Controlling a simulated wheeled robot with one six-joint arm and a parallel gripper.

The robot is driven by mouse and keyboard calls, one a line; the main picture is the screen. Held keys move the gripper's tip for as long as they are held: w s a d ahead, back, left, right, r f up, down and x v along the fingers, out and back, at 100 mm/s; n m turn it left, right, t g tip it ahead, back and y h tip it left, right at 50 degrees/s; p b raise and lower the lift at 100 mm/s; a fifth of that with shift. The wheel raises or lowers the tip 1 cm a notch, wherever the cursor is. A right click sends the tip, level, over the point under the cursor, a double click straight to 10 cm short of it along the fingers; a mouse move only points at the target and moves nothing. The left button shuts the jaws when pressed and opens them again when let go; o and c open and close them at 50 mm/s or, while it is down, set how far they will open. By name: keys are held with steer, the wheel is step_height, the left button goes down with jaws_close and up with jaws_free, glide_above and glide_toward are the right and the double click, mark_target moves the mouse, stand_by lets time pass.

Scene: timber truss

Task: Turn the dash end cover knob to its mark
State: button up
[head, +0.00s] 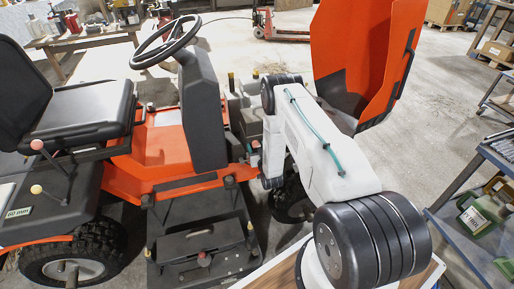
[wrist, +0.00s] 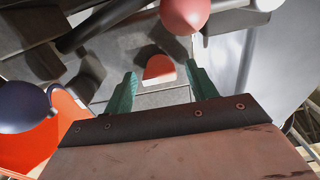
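My gripper (wrist: 160,72) shows in the wrist view with its two green fingers spread apart and nothing held. A red, round-topped piece (wrist: 158,68) shows in the gap between the fingertips, against a grey surface; it may be the knob, but I cannot make out a mark. Its distance from the fingers is unclear. In the head view my arm reaches to the right side of the dark dash column (head: 204,115) of an orange ride-on mower. The dash end cover is not clearly seen there, and my arm hides part of that side.
A pink-red ball (wrist: 185,12) is close above the right finger in the wrist view, and a dark ball (wrist: 24,106) is at left. The steering wheel (head: 166,43) and the raised orange hood (head: 362,50) flank my arm. A blue cart (head: 462,215) stands at right.

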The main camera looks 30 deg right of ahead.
steer(key=v, duration=0.7)
steer(key=shift+s, duration=0.4)
steer(key=shift+a, duration=0.1)
